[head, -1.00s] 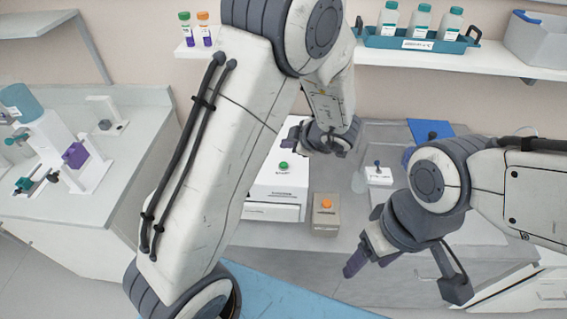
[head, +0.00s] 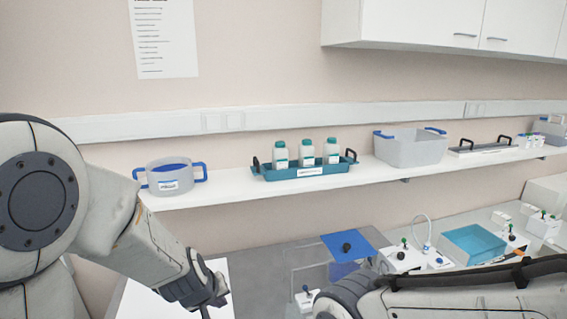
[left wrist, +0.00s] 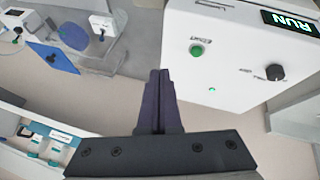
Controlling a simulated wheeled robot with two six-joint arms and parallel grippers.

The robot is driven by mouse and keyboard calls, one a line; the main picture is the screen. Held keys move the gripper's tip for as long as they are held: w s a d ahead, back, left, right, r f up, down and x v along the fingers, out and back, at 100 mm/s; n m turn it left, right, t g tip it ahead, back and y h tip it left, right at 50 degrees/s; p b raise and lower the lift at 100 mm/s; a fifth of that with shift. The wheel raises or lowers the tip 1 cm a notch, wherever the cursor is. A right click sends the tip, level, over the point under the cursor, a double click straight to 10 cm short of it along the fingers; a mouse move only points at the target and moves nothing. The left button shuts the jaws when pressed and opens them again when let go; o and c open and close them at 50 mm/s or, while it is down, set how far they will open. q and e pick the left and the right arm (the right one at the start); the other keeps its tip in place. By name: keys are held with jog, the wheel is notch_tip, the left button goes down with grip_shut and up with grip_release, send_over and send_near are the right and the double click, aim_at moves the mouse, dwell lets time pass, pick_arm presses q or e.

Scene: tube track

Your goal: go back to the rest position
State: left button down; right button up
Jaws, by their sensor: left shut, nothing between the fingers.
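My left gripper (head: 207,300) hangs low at the left of the head view, in front of a white surface. In the left wrist view its two dark fingers (left wrist: 159,98) are pressed together with nothing between them. Beside the fingers in that view is a white machine (left wrist: 235,75) with a green button (left wrist: 197,50), a black knob (left wrist: 275,72) and a lit "RUN" display (left wrist: 292,22). My right arm (head: 440,303) crosses the lower right of the head view. Its gripper is out of the picture.
A wall shelf (head: 228,190) holds a round tub (head: 169,180), a teal tray (head: 308,172) with bottles and a grey bin (head: 408,150). On the bench below are a blue pad (head: 358,244) and a teal-filled tray (head: 472,246). Space before the wall above the shelf is clear.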

pick_arm(q)
jog(key=s+a+f+m+g, duration=0.1)
jog(key=s+a+m+g, duration=0.15)
jog(key=s, duration=0.35)
jog(key=s+a+m+g, duration=0.1)
jog(key=s+a+m, duration=0.15)
jog(key=s, duration=0.25)
jog(key=s+d+f+m+g+b, duration=0.1)
jog(key=s+d+f+m+b, duration=0.1)
jog(key=s+d+m+b, duration=0.2)
jog(key=s+d+f+m+g+b, duration=0.1)
jog(key=s+d+f+m+b, duration=0.1)
jog(key=s+d+b, duration=0.4)
jog(key=s+d+m, duration=0.1)
jog(key=s+d, duration=0.2)
jog(key=d, duration=0.1)
jog(key=shift+s+d+f+m+g+b, duration=0.25)
jog(key=shift+d+f+m+g+b, duration=0.05)
jog(key=shift+f+m+g+b, duration=0.1)
